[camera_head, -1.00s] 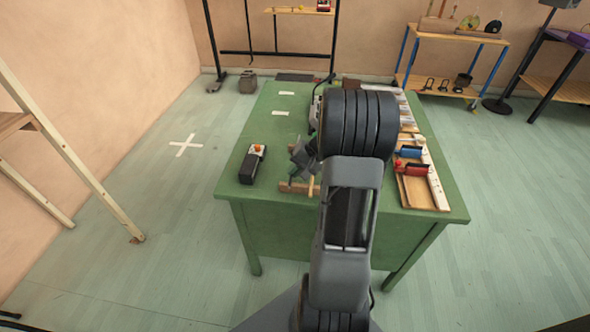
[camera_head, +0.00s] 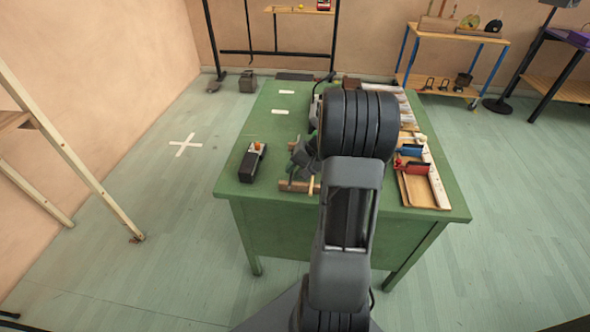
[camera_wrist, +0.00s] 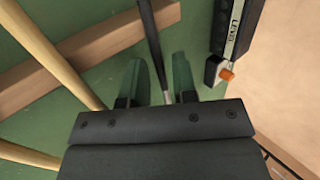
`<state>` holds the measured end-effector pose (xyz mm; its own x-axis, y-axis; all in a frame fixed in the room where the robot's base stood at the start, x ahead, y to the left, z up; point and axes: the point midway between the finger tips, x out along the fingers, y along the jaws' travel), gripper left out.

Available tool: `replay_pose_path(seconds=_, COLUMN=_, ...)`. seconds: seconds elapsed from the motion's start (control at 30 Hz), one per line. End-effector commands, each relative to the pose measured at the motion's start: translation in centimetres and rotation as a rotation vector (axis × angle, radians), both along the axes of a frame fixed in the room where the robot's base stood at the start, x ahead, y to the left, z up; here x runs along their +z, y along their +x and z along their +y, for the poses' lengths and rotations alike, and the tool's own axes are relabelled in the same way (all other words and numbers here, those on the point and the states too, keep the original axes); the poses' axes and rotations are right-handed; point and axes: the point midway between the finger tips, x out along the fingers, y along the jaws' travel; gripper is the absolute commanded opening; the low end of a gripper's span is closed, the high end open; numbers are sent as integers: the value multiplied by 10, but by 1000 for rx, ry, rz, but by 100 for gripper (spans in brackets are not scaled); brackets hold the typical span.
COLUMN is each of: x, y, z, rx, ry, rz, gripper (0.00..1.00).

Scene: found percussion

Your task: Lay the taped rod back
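A dark rod with a black upper part and a greyer lower part (camera_wrist: 153,45) runs down between the two fingers of my gripper (camera_wrist: 157,78) in the wrist view. I take it to be the taped rod. The fingers stand apart, with a visible gap on each side of the rod. The rod crosses over a wooden bar (camera_wrist: 120,33); I cannot tell if it touches it. In the head view my gripper (camera_head: 302,157) is low over the green table, by a small wooden rack (camera_head: 294,186). My arm hides part of the rack.
Pale wooden rods (camera_wrist: 47,50) lie left of my gripper in the wrist view. A black box with an orange knob (camera_head: 252,163) sits to the left on the green table (camera_head: 240,200). A wooden tray (camera_head: 424,190) with red and blue parts is at the right.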

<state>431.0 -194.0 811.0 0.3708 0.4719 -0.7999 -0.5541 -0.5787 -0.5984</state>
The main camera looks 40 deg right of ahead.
Motion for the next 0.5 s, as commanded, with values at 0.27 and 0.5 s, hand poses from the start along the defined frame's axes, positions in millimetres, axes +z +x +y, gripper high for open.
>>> replay_pose_path(seconds=0.27, x=0, y=0, z=0, rx=1, ry=1, rz=1, gripper=37)
replay_pose_path(seconds=0.5, x=13, y=-5, z=-8, rx=-2, ry=-1, rz=-3, gripper=37)
